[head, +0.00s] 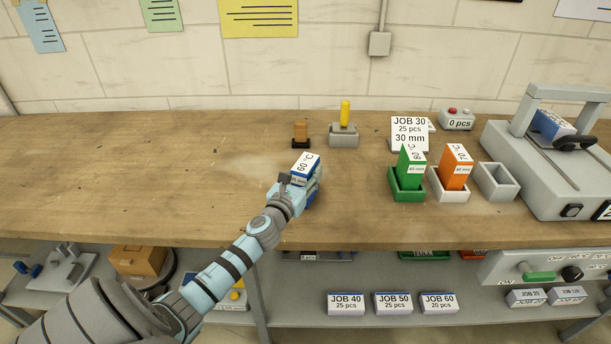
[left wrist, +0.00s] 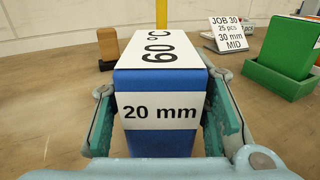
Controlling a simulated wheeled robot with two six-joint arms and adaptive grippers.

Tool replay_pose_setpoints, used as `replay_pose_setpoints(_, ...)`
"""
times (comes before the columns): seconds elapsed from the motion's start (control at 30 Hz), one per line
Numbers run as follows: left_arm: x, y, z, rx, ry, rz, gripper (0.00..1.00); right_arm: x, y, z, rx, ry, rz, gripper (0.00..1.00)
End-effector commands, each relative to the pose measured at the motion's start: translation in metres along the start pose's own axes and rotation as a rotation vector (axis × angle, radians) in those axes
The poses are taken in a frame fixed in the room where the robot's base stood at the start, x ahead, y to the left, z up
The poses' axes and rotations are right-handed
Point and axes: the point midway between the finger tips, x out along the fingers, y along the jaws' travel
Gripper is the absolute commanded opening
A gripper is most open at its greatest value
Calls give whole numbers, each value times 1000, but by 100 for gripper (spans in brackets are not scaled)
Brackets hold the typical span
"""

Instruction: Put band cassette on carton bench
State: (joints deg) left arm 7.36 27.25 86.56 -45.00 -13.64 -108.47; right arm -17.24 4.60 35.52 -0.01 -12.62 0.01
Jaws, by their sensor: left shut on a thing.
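My left gripper (head: 298,188) is shut on a blue cassette (head: 306,165) with white labels. In the left wrist view, the cassette (left wrist: 156,86) reads "60 °C" on top and "20 mm" on the near face, and the gripper's teal pads (left wrist: 160,124) flank it on both sides. The cassette is over the wooden bench top (head: 130,170), near its middle; whether it touches the wood I cannot tell. My right gripper is out of view.
An empty grey holder (head: 497,182) stands right of the orange one. A grey machine (head: 535,165) fills the right end. A JOB 30 card (head: 409,132), a yellow-handled tool (head: 344,128) and a small brown block (head: 300,130) stand behind. The bench's left half is clear.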

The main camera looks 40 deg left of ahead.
Motion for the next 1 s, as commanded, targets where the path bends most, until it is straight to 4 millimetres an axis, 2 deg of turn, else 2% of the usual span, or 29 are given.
replay_pose_setpoints(0.07, 0, 0, -3, 0, -1, 0, 0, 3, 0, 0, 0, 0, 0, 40)
replay_pose_setpoints(0.1, 0, 0, -4, -1, 1, 0, 44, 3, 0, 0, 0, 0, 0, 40)
replay_pose_setpoints(0.2, 0, 0, -3, -1, 0, 0, 60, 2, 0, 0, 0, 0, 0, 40)
replay_pose_setpoints(0.6, -2, 0, 2, 0, 1, 0, 61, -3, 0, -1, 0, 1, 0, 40)
replay_pose_setpoints(0.77, -32, 0, 0, 2, 3, -2, 61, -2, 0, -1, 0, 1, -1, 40)
replay_pose_setpoints(1.0, -92, 0, -1, 3, 4, -2, 61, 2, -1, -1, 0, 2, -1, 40)
